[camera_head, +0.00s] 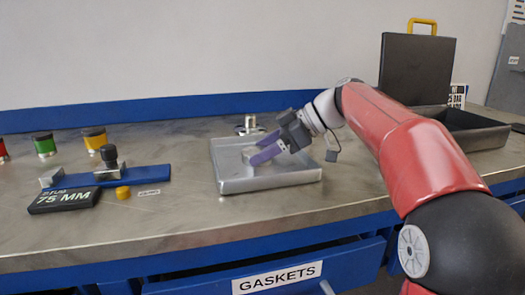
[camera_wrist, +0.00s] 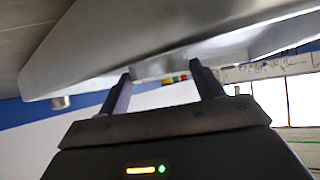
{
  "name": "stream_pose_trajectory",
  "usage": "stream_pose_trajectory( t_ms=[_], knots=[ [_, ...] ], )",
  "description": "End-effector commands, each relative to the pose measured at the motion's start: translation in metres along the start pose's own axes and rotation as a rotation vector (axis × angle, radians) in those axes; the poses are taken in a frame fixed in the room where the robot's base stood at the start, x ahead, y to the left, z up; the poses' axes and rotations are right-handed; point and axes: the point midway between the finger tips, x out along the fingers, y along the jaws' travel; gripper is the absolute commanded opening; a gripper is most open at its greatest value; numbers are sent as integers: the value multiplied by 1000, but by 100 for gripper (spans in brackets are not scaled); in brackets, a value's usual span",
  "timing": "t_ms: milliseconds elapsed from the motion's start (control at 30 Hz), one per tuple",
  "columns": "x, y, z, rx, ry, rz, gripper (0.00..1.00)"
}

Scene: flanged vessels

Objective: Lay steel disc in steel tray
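The steel tray (camera_head: 227,184) is a shallow square pan on the bench. It also shows close up along the top of the wrist view (camera_wrist: 70,50). My gripper (camera_head: 256,150) reaches into it from the right, its purple fingers slanting down to the left. A small pale metallic piece, seemingly the steel disc (camera_head: 247,153), is between the fingertips, low over the tray floor. In the wrist view the fingers (camera_wrist: 162,72) stand apart with the grey piece (camera_wrist: 160,66) between their tips, seeming to touch both sides. Whether the disc touches the tray floor cannot be told.
A metal fitting (camera_head: 249,125) stands behind the tray. At left are a blue fixture (camera_head: 140,178) with a black knob, a 75 MM block (camera_head: 64,200) and coloured cans (camera_head: 95,138). A dark open bin (camera_head: 470,130) and black case (camera_head: 415,70) are at right.

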Motion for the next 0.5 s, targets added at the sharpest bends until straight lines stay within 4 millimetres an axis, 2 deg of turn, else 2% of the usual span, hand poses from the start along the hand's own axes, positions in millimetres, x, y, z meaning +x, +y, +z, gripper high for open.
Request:
stream_pose_trajectory(
  t_ms=[33, 133, 367, 500],
  knots=[
    [0, 0, 0, 0, 0, 0, 73],
    [0, 0, 0, 0, 0, 0, 84],
    [0, 0, 0, 0, 0, 0, 84],
    [-7, 0, -1, 0, 1, 2, 84]
  ],
)
